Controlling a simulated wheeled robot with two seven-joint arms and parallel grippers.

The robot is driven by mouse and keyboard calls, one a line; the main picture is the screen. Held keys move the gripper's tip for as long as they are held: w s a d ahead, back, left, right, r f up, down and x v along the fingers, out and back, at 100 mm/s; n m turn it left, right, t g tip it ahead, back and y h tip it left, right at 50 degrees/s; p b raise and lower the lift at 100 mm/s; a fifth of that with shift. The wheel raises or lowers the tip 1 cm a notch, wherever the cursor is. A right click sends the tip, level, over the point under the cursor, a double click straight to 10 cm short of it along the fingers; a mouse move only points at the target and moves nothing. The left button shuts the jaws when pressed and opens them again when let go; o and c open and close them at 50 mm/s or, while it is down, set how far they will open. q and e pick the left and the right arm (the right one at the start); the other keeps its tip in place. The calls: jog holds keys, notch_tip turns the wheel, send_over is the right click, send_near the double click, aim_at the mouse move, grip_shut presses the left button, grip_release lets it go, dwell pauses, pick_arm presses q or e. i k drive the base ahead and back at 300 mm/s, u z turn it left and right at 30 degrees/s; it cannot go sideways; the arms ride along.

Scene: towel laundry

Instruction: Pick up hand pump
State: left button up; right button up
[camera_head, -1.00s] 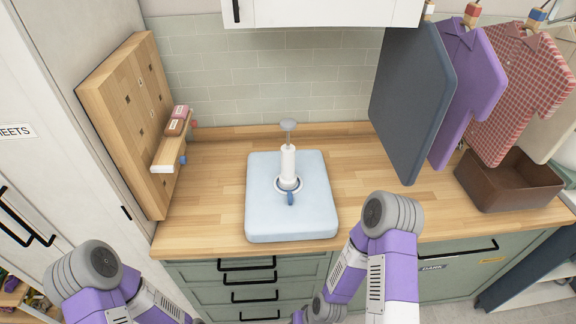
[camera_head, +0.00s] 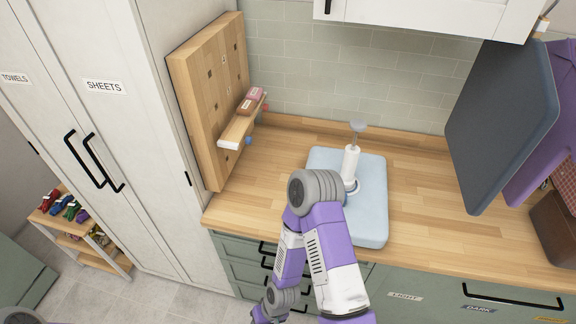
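The hand pump (camera_head: 351,163) is white with a grey handle on top. It stands upright on a light blue padded square (camera_head: 369,216) on the wooden counter. One purple and grey arm of mine rises in front of the counter and covers the pad's lower left part and the pump's base in part. No gripper fingers show, so I cannot see either gripper or its opening.
A wooden pegboard with a small shelf (camera_head: 240,128) stands at the counter's left end. Drawers with black handles are below the counter (camera_head: 450,220). The counter left of the pad is clear.

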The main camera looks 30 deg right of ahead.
aim_at(350, 157)
jog(key=u, duration=0.35)
jog(key=k, duration=0.85)
jog(key=z, duration=0.8)
jog(key=i, duration=0.3)
